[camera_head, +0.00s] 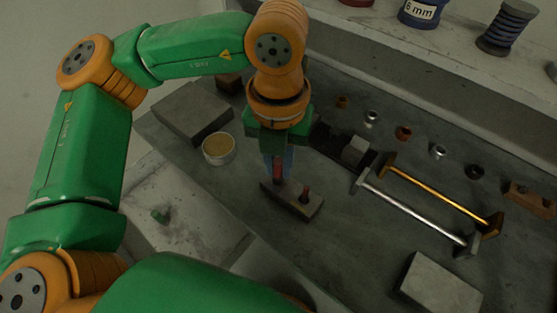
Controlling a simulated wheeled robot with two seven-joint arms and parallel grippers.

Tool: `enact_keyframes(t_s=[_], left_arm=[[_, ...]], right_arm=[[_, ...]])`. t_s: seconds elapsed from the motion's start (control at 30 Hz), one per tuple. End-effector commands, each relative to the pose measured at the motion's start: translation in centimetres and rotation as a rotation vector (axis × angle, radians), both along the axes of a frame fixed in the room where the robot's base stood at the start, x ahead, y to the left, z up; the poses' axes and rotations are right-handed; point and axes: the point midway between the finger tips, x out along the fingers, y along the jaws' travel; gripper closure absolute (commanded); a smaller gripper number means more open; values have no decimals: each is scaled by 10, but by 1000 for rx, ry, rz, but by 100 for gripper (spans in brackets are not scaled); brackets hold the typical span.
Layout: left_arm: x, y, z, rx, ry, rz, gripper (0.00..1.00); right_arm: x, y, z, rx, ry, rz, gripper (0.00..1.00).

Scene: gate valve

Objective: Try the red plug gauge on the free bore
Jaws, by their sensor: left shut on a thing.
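My left gripper (278,172) points down over a small grey block (292,207) on the bench. It is shut on a red plug gauge (278,174), which shows between the fingers just above or at the block's left part. I cannot tell whether the gauge's lower end is inside the block. A second, darker red peg (305,193) stands upright in the block's right part. I cannot make out a free bore; the fingers cover part of the block. My right gripper is not in view.
Behind is a row of several small rings (403,133). A steel bar (415,212) and a brass bar (435,195) lie to the right. A round tin (219,149) stands left; a grey block (440,288) lies front right. The front middle bench is clear.

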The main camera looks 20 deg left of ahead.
Motion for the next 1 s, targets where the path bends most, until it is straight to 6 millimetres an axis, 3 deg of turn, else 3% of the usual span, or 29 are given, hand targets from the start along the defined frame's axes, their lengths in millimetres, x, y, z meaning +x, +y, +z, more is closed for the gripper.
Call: enact_keyframes(t_s=[1.0], left_arm=[[0,0,0,0,-1,0,100]], right_arm=[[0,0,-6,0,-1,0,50]])
